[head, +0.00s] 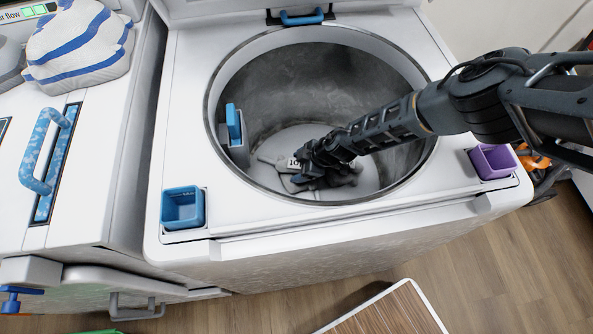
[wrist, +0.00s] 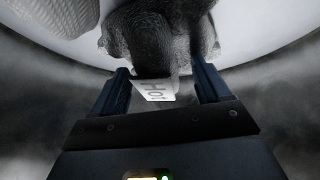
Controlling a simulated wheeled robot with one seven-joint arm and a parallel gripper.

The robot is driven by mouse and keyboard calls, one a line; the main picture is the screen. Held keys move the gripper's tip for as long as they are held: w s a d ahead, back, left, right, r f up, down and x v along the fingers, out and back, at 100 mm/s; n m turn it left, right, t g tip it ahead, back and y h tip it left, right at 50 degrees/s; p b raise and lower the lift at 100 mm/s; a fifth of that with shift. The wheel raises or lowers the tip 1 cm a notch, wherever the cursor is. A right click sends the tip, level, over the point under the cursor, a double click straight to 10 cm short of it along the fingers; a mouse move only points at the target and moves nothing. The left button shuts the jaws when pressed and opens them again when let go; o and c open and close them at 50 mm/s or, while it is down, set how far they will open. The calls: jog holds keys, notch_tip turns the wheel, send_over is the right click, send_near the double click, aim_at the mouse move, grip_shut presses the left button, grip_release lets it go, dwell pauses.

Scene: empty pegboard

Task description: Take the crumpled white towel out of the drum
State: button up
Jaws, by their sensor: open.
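The drum (head: 300,75) is the open round metal tub of the white machine. A crumpled towel (head: 343,178) lies on its pale floor, looking grey in the shade and partly hidden by my arm. In the wrist view the towel (wrist: 150,38) shows as dark, textured folds beyond and between the fingers. My gripper (wrist: 162,85) is open, reaching down into the drum with its fingers on either side of part of the cloth. A white tag with dark letters (wrist: 154,90) shows between the fingers. Whether the fingers touch the cloth cannot be told.
A blue-topped dispenser (head: 234,125) juts from the drum's left wall. A blue cup (head: 183,207) and a purple cup (head: 492,161) sit at the machine's front corners. A blue-striped white cloth (head: 78,45) lies on the left machine. The drum rim (head: 212,120) surrounds my arm.

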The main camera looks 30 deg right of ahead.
jog(key=c, duration=1.3)
jog(key=shift+r, duration=0.1)
jog(key=shift+c, duration=0.2)
notch_tip(320, 180, up, 10)
jog(key=p, duration=0.3)
notch_tip(320, 180, up, 4)
jog(key=p, duration=0.4)
send_over(299, 165)
jog(key=shift+r, duration=0.2)
jog(key=shift+r, duration=1.95)
jog(key=shift+r, duration=0.1)
jog(key=shift+r, duration=1.95)
